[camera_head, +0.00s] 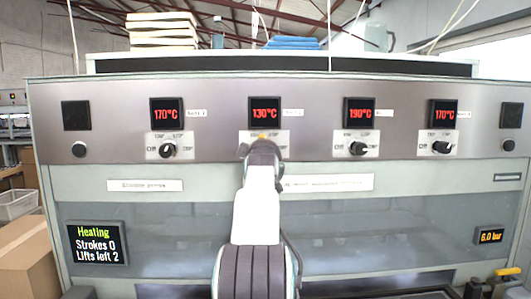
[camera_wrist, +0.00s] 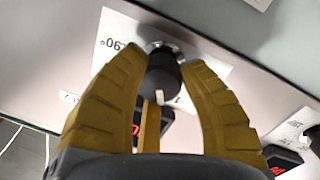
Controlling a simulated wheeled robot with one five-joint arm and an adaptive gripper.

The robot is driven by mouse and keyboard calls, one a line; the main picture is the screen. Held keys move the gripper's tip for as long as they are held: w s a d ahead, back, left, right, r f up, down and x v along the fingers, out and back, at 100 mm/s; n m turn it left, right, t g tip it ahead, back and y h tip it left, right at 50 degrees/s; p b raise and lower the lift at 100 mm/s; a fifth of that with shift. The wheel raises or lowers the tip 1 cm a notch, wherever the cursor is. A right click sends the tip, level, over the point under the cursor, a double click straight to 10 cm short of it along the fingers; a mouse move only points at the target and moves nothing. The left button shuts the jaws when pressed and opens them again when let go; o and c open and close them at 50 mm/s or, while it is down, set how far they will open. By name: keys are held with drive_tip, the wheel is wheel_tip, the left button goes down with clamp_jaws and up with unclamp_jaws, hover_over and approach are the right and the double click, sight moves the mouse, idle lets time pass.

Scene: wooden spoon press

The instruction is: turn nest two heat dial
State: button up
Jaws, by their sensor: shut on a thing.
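My gripper (camera_head: 262,138) is raised at the panel under the second display from the left, which reads 130°C (camera_head: 265,111). A white pointer mark shows on the dial's face. The dial stands on a white scale plate (camera_wrist: 118,38) with partly hidden markings. In the head view my gripper hides the dial, and only the edges of its plate (camera_head: 284,141) show.
Other heat dials sit at left (camera_head: 167,150), right (camera_head: 358,148) and far right (camera_head: 441,147). Their displays read 170°C, 190°C and 170°C. A status screen (camera_head: 96,243) reads Heating, Strokes 0, Lifts left 2. A pressure display (camera_head: 490,236) reads 6.0 bar.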

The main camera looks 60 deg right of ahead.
drive_tip(key=shift+w+a+r, duration=0.1)
drive_tip(key=shift+r, duration=0.1)
drive_tip(key=o, duration=1)
drive_tip(key=shift+w+f, duration=0.1)
drive_tip(key=shift+w, duration=0.05)
drive_tip(key=shift+o, duration=1.1)
drive_tip(key=v, duration=1.2)
